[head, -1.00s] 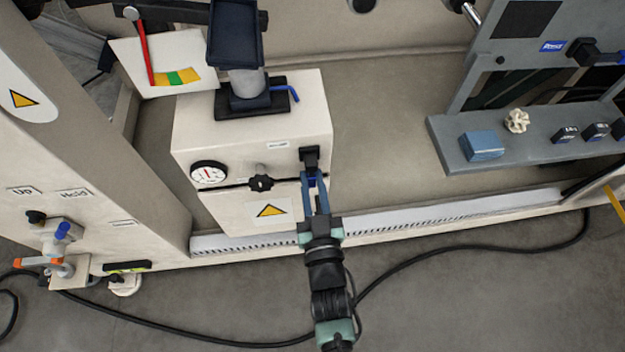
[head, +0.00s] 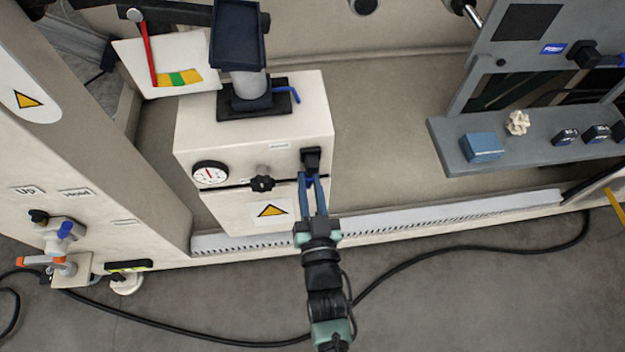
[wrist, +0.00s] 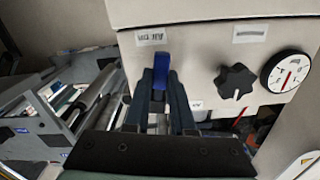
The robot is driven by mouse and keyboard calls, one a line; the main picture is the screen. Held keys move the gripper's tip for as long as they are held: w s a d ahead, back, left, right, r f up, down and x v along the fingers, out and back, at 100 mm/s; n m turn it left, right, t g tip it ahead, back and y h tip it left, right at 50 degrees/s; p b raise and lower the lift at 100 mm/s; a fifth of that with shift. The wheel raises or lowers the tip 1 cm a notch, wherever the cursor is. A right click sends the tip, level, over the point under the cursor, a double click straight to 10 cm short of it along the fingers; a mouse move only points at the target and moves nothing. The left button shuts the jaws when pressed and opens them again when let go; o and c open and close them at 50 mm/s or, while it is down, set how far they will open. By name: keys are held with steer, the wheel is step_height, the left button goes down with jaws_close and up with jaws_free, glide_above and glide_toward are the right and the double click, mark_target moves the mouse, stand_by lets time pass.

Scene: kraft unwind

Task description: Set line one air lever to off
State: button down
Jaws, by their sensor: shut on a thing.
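The air lever is on the front of the cream box: a black block (head: 311,160) with a short blue handle (wrist: 161,68) pointing down from it. My gripper (head: 311,181) reaches up to it from below in the head view. Its two blue-grey fingers are shut on the blue handle, one on each side, and cover part of it. The wrist view shows the fingers (wrist: 160,88) around the handle, with a small label (wrist: 150,38) beside it, too blurred to read.
A black knob (head: 262,183) and a round gauge (head: 210,174) sit left of the lever on the same box (head: 240,138). A grey shelf (head: 445,150) with a blue block (head: 482,147) stands to the right. A black cable (head: 430,262) lies on the floor.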

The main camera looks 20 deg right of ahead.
steer(key=m, duration=0.1)
steer(key=a+m, duration=0.1)
steer(key=m, duration=0.1)
steer(key=shift+w+a+r+m+p, duration=0.15)
steer(key=shift+r+m+p, duration=0.1)
steer(key=shift+m+p, duration=0.1)
steer(key=m, duration=0.2)
steer(key=a+r+m, duration=0.1)
steer(key=m, duration=0.1)
steer(key=shift+w+m+p, duration=0.15)
steer(key=shift+m+p, duration=0.1)
steer(key=shift+p, duration=0.05)
steer(key=m, duration=0.1)
steer(key=r+m, duration=0.1)
steer(key=m, duration=0.1)
steer(key=shift+w+a+m, duration=0.1)
steer(key=shift+a+m, duration=0.2)
steer(key=shift+a, duration=0.05)
steer(key=shift+a+r+m, duration=0.1)
steer(key=shift+r+m, duration=0.25)
steer(key=shift+m, duration=0.6)
steer(key=shift+r+m, duration=0.3)
steer(key=shift+m, duration=0.65)
steer(key=shift+r, duration=0.1)
steer(key=c, duration=0.8)
jaws_free()
steer(key=shift+o, duration=0.2)
